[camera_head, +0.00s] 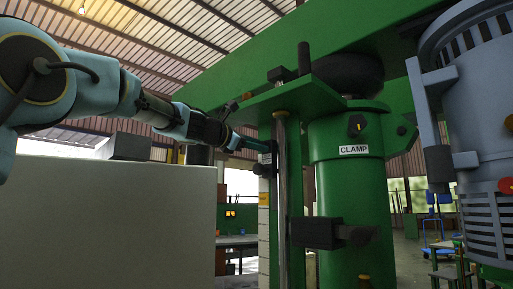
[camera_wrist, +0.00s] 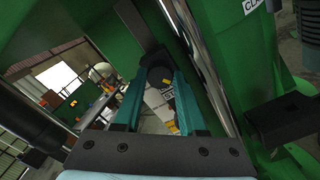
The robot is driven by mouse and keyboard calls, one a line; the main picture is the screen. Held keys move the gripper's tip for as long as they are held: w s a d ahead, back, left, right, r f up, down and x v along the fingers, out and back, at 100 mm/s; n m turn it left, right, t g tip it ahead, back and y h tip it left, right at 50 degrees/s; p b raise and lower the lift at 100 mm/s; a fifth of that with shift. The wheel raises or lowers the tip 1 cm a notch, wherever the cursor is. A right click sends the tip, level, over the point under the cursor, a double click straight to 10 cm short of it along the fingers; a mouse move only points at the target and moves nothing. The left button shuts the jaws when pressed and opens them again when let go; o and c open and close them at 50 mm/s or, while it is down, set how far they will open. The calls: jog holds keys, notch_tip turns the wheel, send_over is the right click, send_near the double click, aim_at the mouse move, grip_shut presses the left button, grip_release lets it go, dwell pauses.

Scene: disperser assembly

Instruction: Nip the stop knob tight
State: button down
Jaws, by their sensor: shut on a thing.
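My gripper (camera_head: 266,147) reaches from the left to the green column beside the bright vertical rod (camera_head: 282,200). In the wrist view, my gripper's two teal fingers (camera_wrist: 160,76) stand either side of the dark stop knob (camera_wrist: 158,74) and are shut on it. In the head view, the knob is mostly hidden by the fingers, next to a small dark block (camera_head: 267,160) at the rod. A white label with dark lettering (camera_wrist: 168,97) shows between the fingers, partly hidden.
A green cylinder labelled CLAMP (camera_head: 345,190) stands right of the rod. A dark clamp block (camera_head: 318,233) juts out lower down. A grey-blue motor housing (camera_head: 482,110) is at the far right. A pale panel (camera_head: 110,225) fills the lower left below my arm.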

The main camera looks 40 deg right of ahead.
jog(key=shift+r, duration=0.1)
jog(key=shift+c, duration=2.4)
grip_release()
jog(key=shift+a, duration=0.1)
jog(key=a+b, duration=0.3)
jog(key=a, duration=0.7)
jog(key=shift+s+a+b, duration=0.3)
jog(key=shift+s+a, duration=0.05)
jog(key=shift+s, duration=0.05)
